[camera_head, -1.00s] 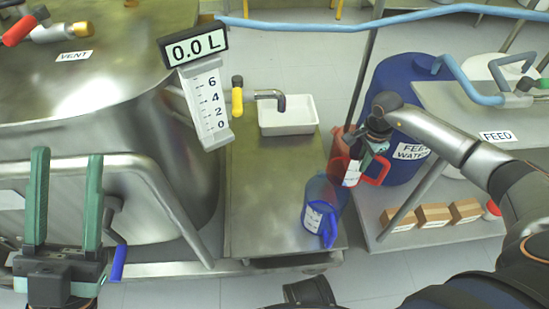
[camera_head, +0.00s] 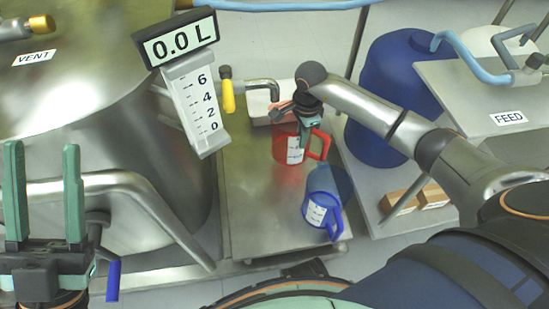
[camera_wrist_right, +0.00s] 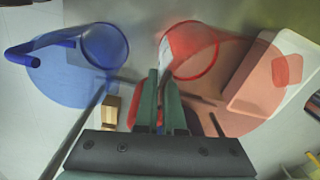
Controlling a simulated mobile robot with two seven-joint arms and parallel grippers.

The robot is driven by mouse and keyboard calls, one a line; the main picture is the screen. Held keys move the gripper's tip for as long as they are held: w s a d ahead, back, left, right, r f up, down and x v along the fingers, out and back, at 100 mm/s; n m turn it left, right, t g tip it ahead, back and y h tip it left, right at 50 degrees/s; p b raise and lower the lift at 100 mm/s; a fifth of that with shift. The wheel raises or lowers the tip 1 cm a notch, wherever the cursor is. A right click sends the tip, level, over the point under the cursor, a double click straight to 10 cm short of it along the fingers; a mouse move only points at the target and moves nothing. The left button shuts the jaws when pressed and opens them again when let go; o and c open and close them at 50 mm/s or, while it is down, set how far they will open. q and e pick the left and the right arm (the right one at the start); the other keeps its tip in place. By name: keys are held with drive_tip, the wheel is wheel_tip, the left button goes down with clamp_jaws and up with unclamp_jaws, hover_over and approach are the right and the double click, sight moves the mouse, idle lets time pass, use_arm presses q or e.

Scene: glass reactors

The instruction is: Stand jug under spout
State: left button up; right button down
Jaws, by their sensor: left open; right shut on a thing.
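My right gripper (camera_head: 306,138) is shut on the handle of the clear red jug (camera_head: 287,146). The jug is upright; whether its base touches the bench is unclear. In the right wrist view the jug's rim (camera_wrist_right: 190,52) is just beyond the fingers (camera_wrist_right: 165,85). The steel spout (camera_head: 265,84) with its yellow lever (camera_head: 227,92) is behind and left of the jug. A white tray (camera_head: 258,106) is below the spout, partly hidden by my arm and the jug. My left gripper (camera_head: 43,160) is open and empty at the left.
A clear blue jug (camera_head: 322,200) stands on the steel bench (camera_head: 252,215), in front and right of the red one. The level gauge (camera_head: 190,95) reads 0.0 L beside the steel vessel (camera_head: 80,90). A blue drum (camera_head: 390,80) stands right. The bench's front left is clear.

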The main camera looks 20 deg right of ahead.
sight(286, 150)
drive_tip(key=w+a+b, duration=0.1)
drive_tip(key=w+a, duration=0.1)
drive_tip(key=a, duration=0.4)
wheel_tip(286, 150, down, 7)
drive_tip(key=a+b, duration=0.1)
drive_tip(key=b, duration=0.2)
drive_tip(key=shift+b, duration=0.4)
drive_tip(key=shift+a, duration=0.1)
drive_tip(key=shift+f, duration=0.1)
drive_tip(key=c, duration=1.5)
unclamp_jaws()
drive_tip(key=shift+f, duration=0.1)
drive_tip(key=o, duration=0.5)
